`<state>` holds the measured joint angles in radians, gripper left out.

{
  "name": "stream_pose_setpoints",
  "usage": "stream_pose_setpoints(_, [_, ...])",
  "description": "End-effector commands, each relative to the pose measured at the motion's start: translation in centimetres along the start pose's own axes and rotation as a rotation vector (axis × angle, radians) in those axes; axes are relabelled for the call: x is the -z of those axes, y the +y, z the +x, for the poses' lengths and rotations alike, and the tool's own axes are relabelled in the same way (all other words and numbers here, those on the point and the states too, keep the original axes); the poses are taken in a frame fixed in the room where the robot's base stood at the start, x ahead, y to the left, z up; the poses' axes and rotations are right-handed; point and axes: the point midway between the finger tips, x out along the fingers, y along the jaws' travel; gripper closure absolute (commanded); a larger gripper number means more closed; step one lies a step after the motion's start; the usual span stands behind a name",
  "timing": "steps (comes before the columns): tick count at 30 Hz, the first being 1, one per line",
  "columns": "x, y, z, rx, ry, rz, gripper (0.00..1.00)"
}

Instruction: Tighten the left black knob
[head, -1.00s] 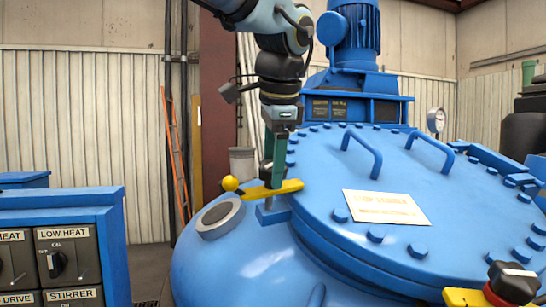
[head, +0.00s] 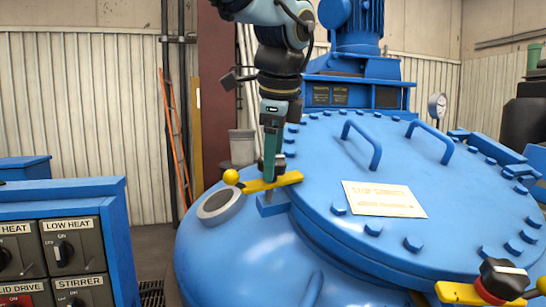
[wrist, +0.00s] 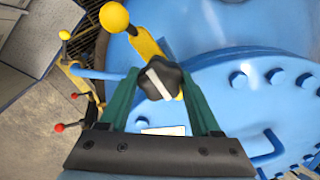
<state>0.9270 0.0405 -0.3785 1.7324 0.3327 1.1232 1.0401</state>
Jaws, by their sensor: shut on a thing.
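The left black knob (wrist: 160,82) has a white bar across its top. It sits on a yellow lever (wrist: 150,45) with a yellow ball end, at the left edge of the blue lid. In the wrist view, the green fingers of my gripper (wrist: 163,88) stand on either side of the knob and grip it. In the head view, my gripper (head: 270,168) points down over the yellow lever (head: 262,186), and its fingers mostly hide the knob.
A second black knob with a white bar (head: 503,278) stands on another yellow lever at lower right. The blue lid (head: 330,160) has raised bolts and two handles. A control panel (head: 70,250) is at left. A round grey-rimmed port (head: 219,206) lies beside the left lever.

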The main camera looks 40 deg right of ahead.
Motion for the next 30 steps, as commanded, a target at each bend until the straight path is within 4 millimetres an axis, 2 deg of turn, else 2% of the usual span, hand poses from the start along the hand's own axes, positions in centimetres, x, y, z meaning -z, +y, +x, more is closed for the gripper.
stream_pose_setpoints(8, [0.1, -0.1, -0.1, 0.004, 0.002, 0.004, 0.91])
stream_pose_setpoints(9, [0.1, -0.1, -0.1, 0.003, 0.002, 0.004, 0.35])
stream_pose_setpoints(17, [0.1, 0.0, -0.1, 0.002, 0.001, 0.002, 0.06])
stream_pose_setpoints(26, [0.0, 0.0, -0.3, 0.002, 0.0, 0.001, 0.06])
stream_pose_setpoints(30, [0.1, 0.0, -1.8, 0.004, 0.001, 0.0, 0.06])
